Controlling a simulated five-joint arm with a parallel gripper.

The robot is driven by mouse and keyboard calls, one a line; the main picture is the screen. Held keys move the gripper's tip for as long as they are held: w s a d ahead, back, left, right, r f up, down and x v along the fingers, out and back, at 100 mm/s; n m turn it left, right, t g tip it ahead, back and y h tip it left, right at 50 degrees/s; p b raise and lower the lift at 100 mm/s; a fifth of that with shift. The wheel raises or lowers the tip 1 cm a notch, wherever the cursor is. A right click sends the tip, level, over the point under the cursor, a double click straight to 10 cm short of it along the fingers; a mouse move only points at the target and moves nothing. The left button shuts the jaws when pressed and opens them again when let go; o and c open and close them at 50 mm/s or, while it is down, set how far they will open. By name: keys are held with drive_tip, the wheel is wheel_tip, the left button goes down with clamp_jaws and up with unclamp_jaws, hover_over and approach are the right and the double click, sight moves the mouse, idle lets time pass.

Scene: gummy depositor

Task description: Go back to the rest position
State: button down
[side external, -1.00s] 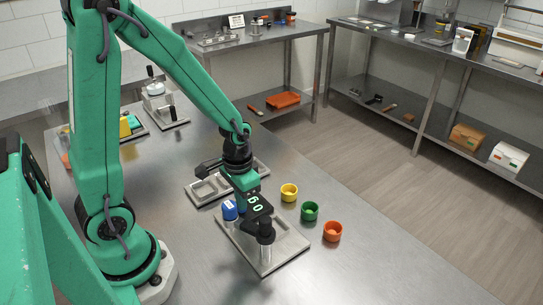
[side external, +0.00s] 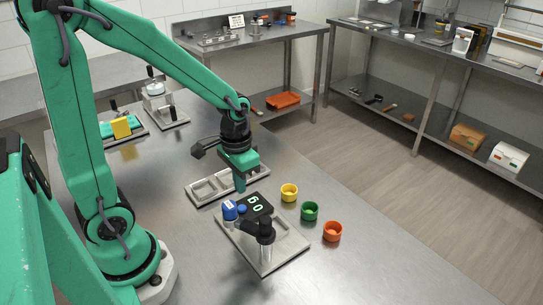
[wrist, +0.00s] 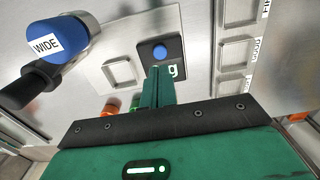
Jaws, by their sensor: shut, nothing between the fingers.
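My gripper (side external: 240,186) is shut and empty, pointing down above the far edge of the depositor plate (side external: 288,250). In the wrist view its fingers (wrist: 157,78) are pressed together. Just beyond the fingertips in that view is a blue button (wrist: 160,52) beside a dark display (wrist: 174,70). In the side view the button (side external: 241,208) and the display (side external: 258,204) are uncovered, with the gripper apart from them. A blue knob marked WIDE (wrist: 62,38) stands left of the button. A black-topped post (side external: 266,230) stands on the plate.
Yellow (side external: 289,192), green (side external: 309,211) and orange (side external: 333,231) cups stand right of the plate. A metal tray with recesses (side external: 196,196) lies behind it. A yellow block (side external: 121,127) and a small metal device (side external: 157,100) stand further back. The table's front right is clear.

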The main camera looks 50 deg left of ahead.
drive_tip(key=shift+r, duration=0.45)
drive_tip(key=s+d+r+t, duration=0.1)
drive_tip(key=s+r+t, duration=0.1)
drive_tip(key=r, duration=0.5)
drive_tip(key=s+d+r+t, duration=0.1)
drive_tip(key=s+r+t, duration=0.2)
drive_tip(key=r, duration=0.4)
drive_tip(key=shift+s+t, duration=0.3)
drive_tip(key=shift+s, duration=0.4)
